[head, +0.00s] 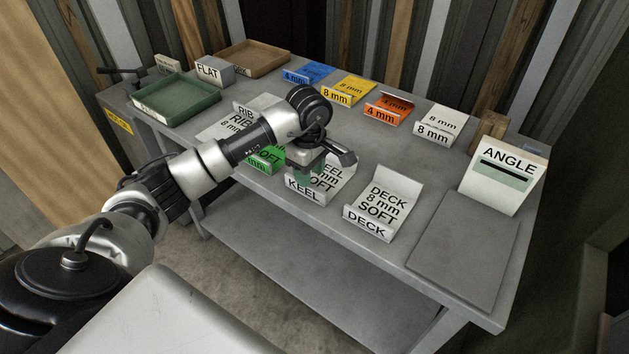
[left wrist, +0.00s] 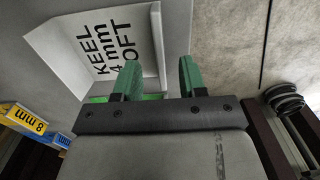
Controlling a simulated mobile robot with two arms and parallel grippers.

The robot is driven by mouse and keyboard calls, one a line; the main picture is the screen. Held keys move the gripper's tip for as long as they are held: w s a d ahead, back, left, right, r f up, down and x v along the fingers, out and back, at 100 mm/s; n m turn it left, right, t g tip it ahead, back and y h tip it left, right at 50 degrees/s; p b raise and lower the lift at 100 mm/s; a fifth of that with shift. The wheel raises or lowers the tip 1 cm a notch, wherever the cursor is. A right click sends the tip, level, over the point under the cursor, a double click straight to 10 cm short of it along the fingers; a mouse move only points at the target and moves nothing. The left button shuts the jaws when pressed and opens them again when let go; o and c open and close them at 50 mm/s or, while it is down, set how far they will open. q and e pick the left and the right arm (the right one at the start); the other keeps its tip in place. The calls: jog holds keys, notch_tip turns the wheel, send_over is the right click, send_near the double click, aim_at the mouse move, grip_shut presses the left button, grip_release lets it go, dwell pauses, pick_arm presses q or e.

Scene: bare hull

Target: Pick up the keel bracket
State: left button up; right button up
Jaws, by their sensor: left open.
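The keel bracket (head: 334,187) is a white bent plate with black lettering, including "KEEL" on its front lip, near the front edge of the grey table. In the left wrist view its lettered face (left wrist: 90,45) fills the upper left. My left gripper (head: 308,172) is over the bracket and hides part of it. Its two green fingers are apart in the left wrist view (left wrist: 159,78). The bracket's lip shows in the gap between them, and I see no grip on it. How deep the fingers reach around the lip is unclear. My right gripper is out of view.
A green bracket (head: 266,160) sits close left of the keel bracket, partly behind my arm. The deck bracket (head: 386,205) stands to the right. A green tray (head: 178,101), a brown tray (head: 254,58) and an angle sign (head: 506,178) are farther off. Bare table lies behind the deck bracket.

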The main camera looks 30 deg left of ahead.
aim_at(323, 187)
pick_arm(q)
notch_tip(323, 187, down, 4)
jog(key=shift+d+f+p, duration=0.1)
jog(key=shift+p, duration=0.65)
jog(key=shift+f, duration=0.65)
jog(key=shift+r, duration=0.1)
grip_shut()
